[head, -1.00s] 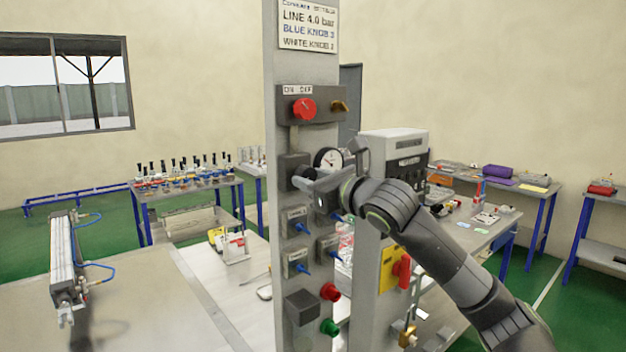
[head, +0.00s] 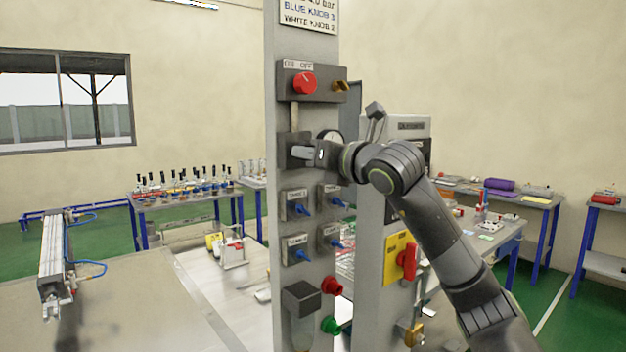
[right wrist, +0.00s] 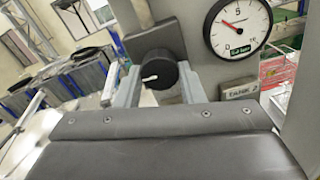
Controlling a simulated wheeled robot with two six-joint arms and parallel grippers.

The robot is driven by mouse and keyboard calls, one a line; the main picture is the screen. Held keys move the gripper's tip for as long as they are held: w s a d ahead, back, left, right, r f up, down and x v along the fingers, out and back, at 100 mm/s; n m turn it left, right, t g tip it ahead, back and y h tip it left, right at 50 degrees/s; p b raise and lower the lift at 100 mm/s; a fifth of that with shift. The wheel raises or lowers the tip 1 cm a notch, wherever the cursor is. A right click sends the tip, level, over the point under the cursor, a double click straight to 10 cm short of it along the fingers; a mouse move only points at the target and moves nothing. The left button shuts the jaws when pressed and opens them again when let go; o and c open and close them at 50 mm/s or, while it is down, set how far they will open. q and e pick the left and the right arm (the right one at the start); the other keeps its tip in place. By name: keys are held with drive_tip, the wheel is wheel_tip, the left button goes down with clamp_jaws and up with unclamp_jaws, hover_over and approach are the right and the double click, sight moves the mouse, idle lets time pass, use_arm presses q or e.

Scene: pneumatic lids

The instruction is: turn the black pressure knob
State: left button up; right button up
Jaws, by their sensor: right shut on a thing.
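The black pressure knob (right wrist: 157,70) sits on a dark block on the grey column, with a white mark on its face pointing left in the right wrist view. My right gripper (right wrist: 157,84) is shut on the knob, one finger on each side of it. In the head view, my right gripper (head: 306,154) reaches the column from the right, and its fingers hide most of the knob. A round pressure gauge (right wrist: 238,25) with a red needle is to the right of the knob; it is partly covered in the head view (head: 330,136). My left gripper is not in view.
Below are several blue-levered valves, a red button (head: 331,285) and a green button (head: 331,324). A yellow panel with a red handle (head: 407,261) stands at right. A cylinder (head: 55,255) lies at left.

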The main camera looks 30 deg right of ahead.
drive_tip(key=shift+m+b, duration=2.8)
drive_tip(key=shift+b, duration=0.1)
drive_tip(key=o, duration=1)
